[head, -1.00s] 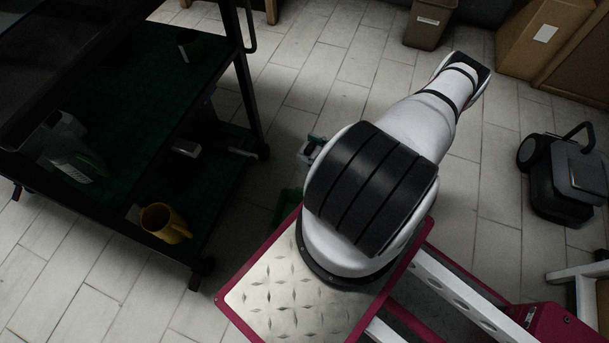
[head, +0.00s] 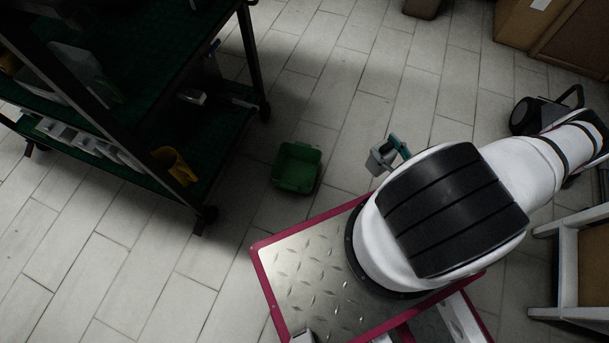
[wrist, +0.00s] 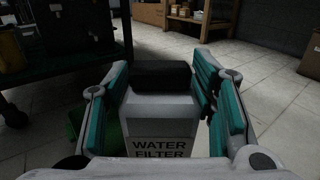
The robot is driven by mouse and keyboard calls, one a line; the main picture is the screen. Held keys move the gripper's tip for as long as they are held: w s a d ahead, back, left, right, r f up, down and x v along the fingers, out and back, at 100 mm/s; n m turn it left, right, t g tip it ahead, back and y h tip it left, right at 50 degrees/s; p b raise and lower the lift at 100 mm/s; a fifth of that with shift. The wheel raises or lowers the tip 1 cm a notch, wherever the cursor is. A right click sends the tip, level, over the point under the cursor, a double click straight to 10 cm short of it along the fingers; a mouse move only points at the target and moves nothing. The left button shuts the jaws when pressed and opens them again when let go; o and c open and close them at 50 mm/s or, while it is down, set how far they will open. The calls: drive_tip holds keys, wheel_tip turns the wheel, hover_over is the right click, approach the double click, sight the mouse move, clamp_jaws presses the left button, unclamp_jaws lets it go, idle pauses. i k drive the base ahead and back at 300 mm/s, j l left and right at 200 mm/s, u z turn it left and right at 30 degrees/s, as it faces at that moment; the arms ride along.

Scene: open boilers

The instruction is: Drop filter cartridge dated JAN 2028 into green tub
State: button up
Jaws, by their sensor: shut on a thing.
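A grey filter cartridge with a dark cap (wrist: 160,110) is between the teal finger pads of my gripper (wrist: 160,95) in the wrist view. Its label reads "WATER FILTER"; no date is visible. In the head view my gripper (head: 393,146) shows beyond my arm, with the grey cartridge (head: 379,160) at its fingers, above the floor. The green tub (head: 297,167) stands on the floor to the left of the gripper and appears empty. In the wrist view a bit of the green tub (wrist: 76,122) shows at the left, partly hidden behind the finger.
A dark shelf cart with green shelves (head: 150,95) stands at the left, holding a yellow mug (head: 174,165) and white items. Cardboard boxes (head: 540,35) are at the upper right, with a dark wheeled machine (head: 530,115) below them. Tiled floor around the tub is clear.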

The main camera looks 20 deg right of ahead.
sight(299, 173)
drive_tip(key=i+j, duration=0.1)
drive_tip(key=j, duration=0.3)
drive_tip(key=i+j, duration=0.1)
drive_tip(key=j, duration=0.3)
drive_tip(key=j+u, duration=0.1)
drive_tip(key=j, duration=0.35)
drive_tip(key=i+j, duration=0.15)
drive_tip(key=j, duration=0.25)
